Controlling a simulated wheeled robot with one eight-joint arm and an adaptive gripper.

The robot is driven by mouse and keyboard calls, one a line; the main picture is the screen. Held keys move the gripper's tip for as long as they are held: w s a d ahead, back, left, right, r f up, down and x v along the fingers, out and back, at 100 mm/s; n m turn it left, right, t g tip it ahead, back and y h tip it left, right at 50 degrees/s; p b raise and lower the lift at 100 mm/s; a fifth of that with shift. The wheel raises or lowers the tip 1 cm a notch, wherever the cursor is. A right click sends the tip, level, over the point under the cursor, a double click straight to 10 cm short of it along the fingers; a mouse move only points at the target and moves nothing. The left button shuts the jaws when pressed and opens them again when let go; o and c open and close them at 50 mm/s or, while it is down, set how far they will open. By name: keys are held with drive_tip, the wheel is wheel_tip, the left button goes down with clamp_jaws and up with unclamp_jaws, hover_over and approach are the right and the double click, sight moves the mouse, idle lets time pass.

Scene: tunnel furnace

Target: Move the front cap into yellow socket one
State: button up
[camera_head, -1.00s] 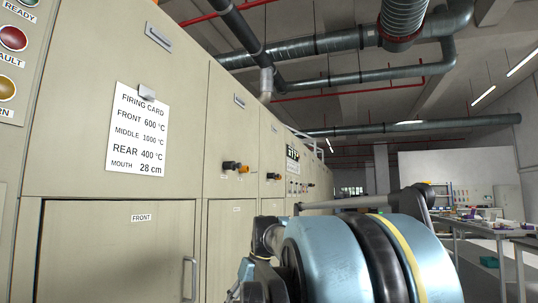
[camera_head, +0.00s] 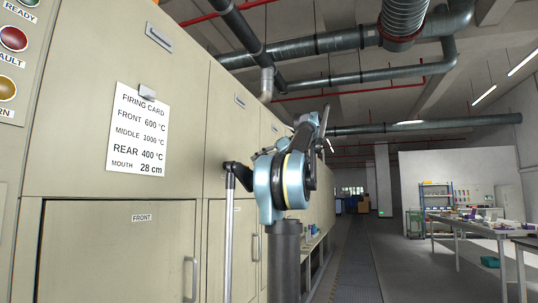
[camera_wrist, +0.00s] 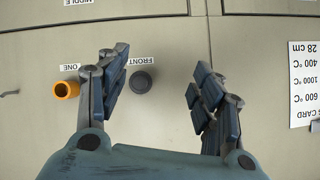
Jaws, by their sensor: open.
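In the wrist view, the front cap (camera_wrist: 141,82) is a dark round cap on the beige furnace wall, beside an upside-down FRONT label. Yellow socket one (camera_wrist: 67,90) is an orange-yellow ring to its left, beside an upside-down ONE label. My gripper (camera_wrist: 157,73) is open and empty, with its fingers on either side of the cap in the picture. The left finger lies between the cap and the socket in the picture. I cannot tell the gap to the wall. In the head view, my arm hides the cap and the socket.
The furnace front carries a firing card (camera_head: 140,130) and a door labelled FRONT (camera_head: 118,250). The card also shows at the right of the wrist view (camera_wrist: 303,84). A workbench (camera_head: 465,235) stands at the right. An open aisle (camera_head: 355,260) runs along the furnace.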

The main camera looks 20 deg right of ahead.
sight(236, 164)
drive_tip(key=w+d+r+n+t+y, duration=0.1)
drive_tip(key=w+d+r, duration=0.1)
drive_tip(key=d+r, duration=0.3)
drive_tip(key=x, duration=0.6)
drive_tip(key=r+x, duration=0.1)
drive_tip(key=x, duration=1)
drive_tip(key=shift+w+a+r, duration=0.15)
drive_tip(key=shift+w+a, duration=0.05)
drive_tip(key=shift+a, duration=0.4)
drive_tip(key=c, duration=1.2)
drive_tip(key=shift+s+d, duration=0.1)
drive_tip(key=shift+s+d, duration=0.7)
drive_tip(key=shift+d, duration=0.3)
drive_tip(key=shift+s+d, duration=0.7)
drive_tip(key=shift+d, duration=0.25)
